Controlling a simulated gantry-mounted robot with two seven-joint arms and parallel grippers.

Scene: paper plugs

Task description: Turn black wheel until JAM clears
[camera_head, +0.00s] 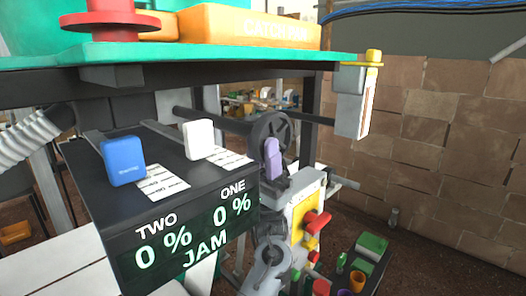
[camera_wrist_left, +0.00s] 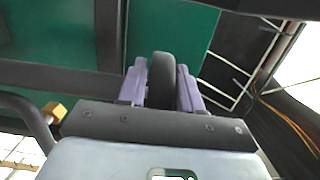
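The black wheel (camera_head: 270,132) stands upright on a dark horizontal shaft, under the green tabletop. My left gripper (camera_head: 272,158), with purple fingers, is at the wheel's lower front rim. In the left wrist view the wheel's rim (camera_wrist_left: 161,80) fills the narrow gap between the two fingers, which look shut on it; exact contact is hard to see. The display (camera_head: 190,243) reads TWO 0 %, ONE 0 % and JAM in light green. My right gripper is in neither view.
A blue block (camera_head: 122,161) and a white block (camera_head: 199,139) are on the black panel left of the wheel. A grey box (camera_head: 350,100) hangs at the table's right corner. A dark tray (camera_head: 340,286) with coloured parts is low at right.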

